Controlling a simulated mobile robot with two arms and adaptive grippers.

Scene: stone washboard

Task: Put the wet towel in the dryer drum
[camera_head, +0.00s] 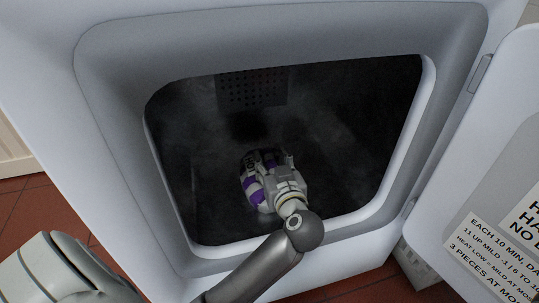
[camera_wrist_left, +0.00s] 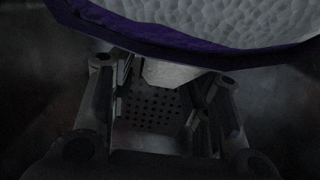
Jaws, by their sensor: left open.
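The dryer drum (camera_head: 345,150) is a dark cavity behind a rounded white opening. My left arm reaches in through the opening, and my left gripper (camera_head: 270,160) is inside the drum. The towel (camera_head: 252,191), white and purple, is inside too, low and just left of the gripper. In the left wrist view the towel (camera_wrist_left: 215,25) fills the top, with white bumpy cloth and a purple edge. My left gripper's fingers (camera_wrist_left: 160,105) stand apart there, with the towel close above them. Whether the towel touches the gripper or the drum floor is unclear. My right gripper is not seen.
The dryer door (camera_head: 480,180) stands open at the right, with printed notices on it. The white opening rim (camera_head: 130,130) surrounds the arm. A perforated panel (camera_head: 252,88) is at the drum's back. Red tiled floor (camera_head: 45,215) shows at lower left.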

